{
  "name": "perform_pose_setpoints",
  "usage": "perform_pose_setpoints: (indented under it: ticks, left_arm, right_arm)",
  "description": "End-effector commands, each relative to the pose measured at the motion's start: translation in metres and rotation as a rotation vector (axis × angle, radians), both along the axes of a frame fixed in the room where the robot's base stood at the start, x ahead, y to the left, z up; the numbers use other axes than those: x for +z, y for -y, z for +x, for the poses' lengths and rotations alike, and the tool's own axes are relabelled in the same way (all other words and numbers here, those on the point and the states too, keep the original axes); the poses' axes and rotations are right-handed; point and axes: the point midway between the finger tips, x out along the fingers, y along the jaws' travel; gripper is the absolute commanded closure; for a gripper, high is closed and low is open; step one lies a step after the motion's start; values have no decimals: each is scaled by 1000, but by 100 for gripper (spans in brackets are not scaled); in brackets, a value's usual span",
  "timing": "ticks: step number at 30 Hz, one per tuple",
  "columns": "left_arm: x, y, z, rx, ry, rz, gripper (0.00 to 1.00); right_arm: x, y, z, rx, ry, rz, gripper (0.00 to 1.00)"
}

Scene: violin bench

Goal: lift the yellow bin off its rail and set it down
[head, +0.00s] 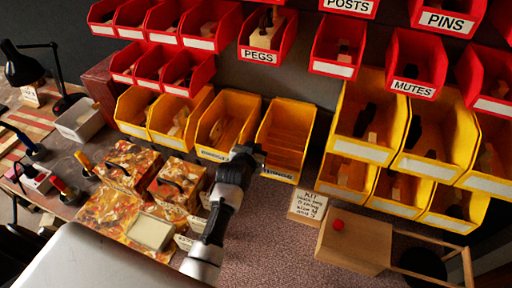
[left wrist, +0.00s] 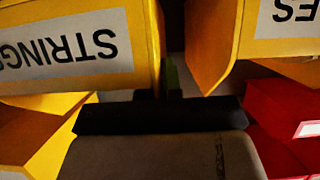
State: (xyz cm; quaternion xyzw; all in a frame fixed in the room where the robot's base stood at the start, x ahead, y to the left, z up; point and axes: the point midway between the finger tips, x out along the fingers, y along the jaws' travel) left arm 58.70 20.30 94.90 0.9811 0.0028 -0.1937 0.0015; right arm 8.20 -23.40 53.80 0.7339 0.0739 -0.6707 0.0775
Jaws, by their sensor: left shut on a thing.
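A yellow bin (head: 288,128) hangs in the middle of the head view, its inside looking empty. Its label reads STRINGS upside down in the left wrist view (left wrist: 140,75). My left gripper (head: 252,152) is at the bin's front left side and is shut, apparently on its near left wall. In the left wrist view the fingers (left wrist: 158,95) sit at the edge of that bin, beside the gap to the neighbouring bin. The exact contact is dark and partly hidden. The rail behind the bin is hidden, so I cannot tell whether the bin still rests on it. My right gripper is not in view.
Another yellow bin (head: 225,125) hangs close on the left. Stacked yellow bins (head: 365,150) stand on the right, red bins (head: 262,58) above. Below are a wooden block (head: 352,245), a written card (head: 308,205) and patterned boxes (head: 178,182). Bare bench (head: 265,225) lies below the bin.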

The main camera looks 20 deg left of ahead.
Motion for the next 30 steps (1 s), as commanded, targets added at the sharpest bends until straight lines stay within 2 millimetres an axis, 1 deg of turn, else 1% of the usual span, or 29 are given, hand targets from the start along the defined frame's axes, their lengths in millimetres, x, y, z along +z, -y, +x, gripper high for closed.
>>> perform_pose_setpoints:
  ticks: [10, 30]
  left_arm:
    - [-4, 2, -8, -6, -12, 3, 100]
    - [-5, 2, -18, -7, -15, 4, 100]
  right_arm:
    - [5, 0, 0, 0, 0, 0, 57]
    - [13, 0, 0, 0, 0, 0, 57]
